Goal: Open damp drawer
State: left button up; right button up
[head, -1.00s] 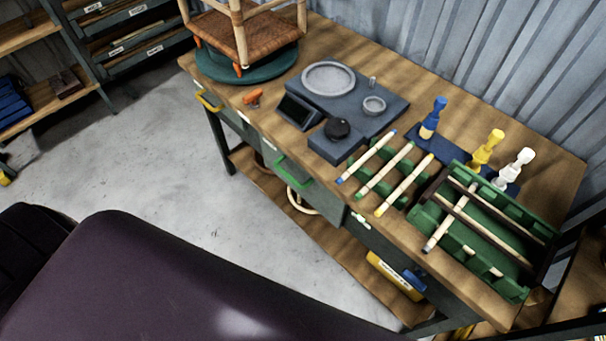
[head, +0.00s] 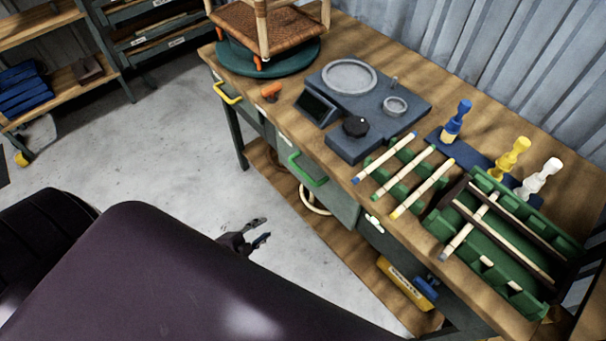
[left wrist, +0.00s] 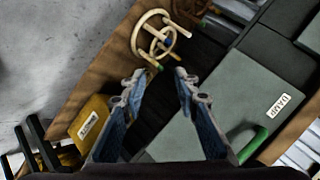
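A grey drawer front with a green handle (head: 307,170) is set in the long side of the wooden workbench (head: 335,165). The drawer looks shut. In the left wrist view, a grey drawer front (left wrist: 212,125) with a white label (left wrist: 283,105) and the green handle (left wrist: 255,145) is at the right; the label looks upside down. My left gripper (head: 262,230) is over the floor, below and left of the green handle and apart from it. In the left wrist view, the gripper's two fingers (left wrist: 160,88) are spread with nothing between them. My right gripper is not in view.
Another drawer with a yellow handle (head: 227,93) is farther left. A lower shelf (head: 268,165) carries pale rings (left wrist: 155,35) and a yellow box (head: 400,285). Green racks with rods and a grey device (head: 365,95) stand on the bench. The floor (head: 180,150) beside it is clear.

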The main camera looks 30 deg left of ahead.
pick_arm(q)
jog(key=w+d+r+m+t+h, duration=0.25)
jog(key=w+r+m, duration=0.4)
jog(key=r, duration=0.55)
jog(key=m+t+h, duration=0.1)
jog(key=m+h, duration=0.2)
jog(key=m, duration=0.1)
send_near(302, 170)
jog(key=x, duration=0.3)
jog(key=shift+n+y, duration=0.25)
jog(key=shift+y, duration=0.1)
jog(key=x, duration=0.7)
jog(key=shift+d+f, duration=0.2)
jog(key=shift+f, duration=0.15)
jog(key=shift+c, duration=0.3)
grip_shut()
